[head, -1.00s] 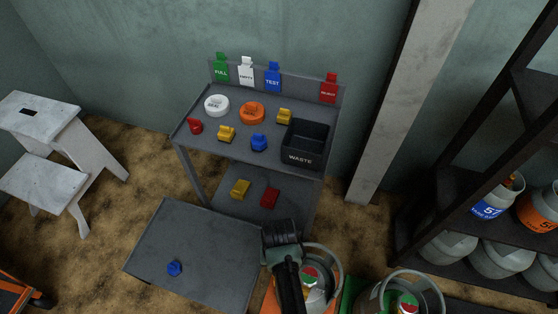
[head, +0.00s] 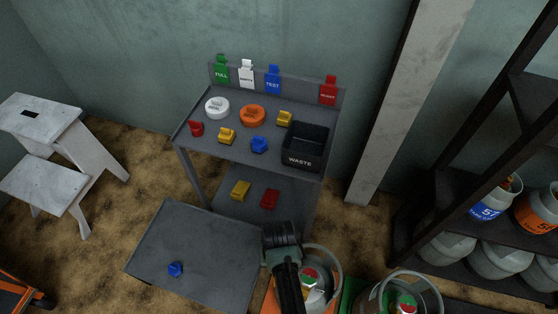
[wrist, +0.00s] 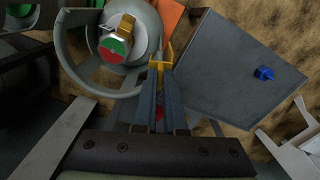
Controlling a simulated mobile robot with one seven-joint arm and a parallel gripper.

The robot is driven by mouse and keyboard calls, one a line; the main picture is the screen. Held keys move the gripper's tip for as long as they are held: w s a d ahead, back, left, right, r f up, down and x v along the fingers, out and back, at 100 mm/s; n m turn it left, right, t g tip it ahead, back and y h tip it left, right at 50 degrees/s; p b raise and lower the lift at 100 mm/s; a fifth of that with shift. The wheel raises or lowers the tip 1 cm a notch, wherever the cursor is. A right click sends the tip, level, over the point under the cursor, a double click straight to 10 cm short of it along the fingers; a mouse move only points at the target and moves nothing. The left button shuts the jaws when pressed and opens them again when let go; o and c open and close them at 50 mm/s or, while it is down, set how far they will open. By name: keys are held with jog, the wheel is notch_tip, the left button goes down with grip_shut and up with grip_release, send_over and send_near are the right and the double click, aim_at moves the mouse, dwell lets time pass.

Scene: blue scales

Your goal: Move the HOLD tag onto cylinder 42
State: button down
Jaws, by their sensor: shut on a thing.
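My gripper (wrist: 160,72) is shut on a yellow piece (wrist: 164,53) at its fingertips, which looks like the HOLD tag; no lettering on it is readable. In the wrist view it is just right of a grey cylinder (wrist: 85,67) with a round collar, a yellow-brown valve part and a green-and-red disc. I cannot tell whether the tag touches the collar. In the head view my arm hides the tag and part of this cylinder (head: 339,271). A second collared cylinder (head: 437,291) stands to its right. I can read no 42 on either.
A grey table (head: 180,140) holds caps, small coloured pieces and a black WASTE bin (head: 303,160); FULL, EMPTY, TEST and REJECT tags hang behind. A low grey plate (head: 205,250) carries a blue piece (head: 175,269). A dark rack (head: 400,240) with cylinders stands right, a step stool (head: 45,180) left.

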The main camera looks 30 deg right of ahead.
jog(key=shift+f, duration=0.25)
dwell(0.6)
jog(key=shift+f+b, duration=1.2)
jog(key=shift+f, duration=0.6)
jog(key=c, duration=0.9)
grip_release()
jog(key=shift+r+p, duration=3.75)
jog(key=shift+p, duration=0.25)
jog(key=shift+w, duration=0.1)
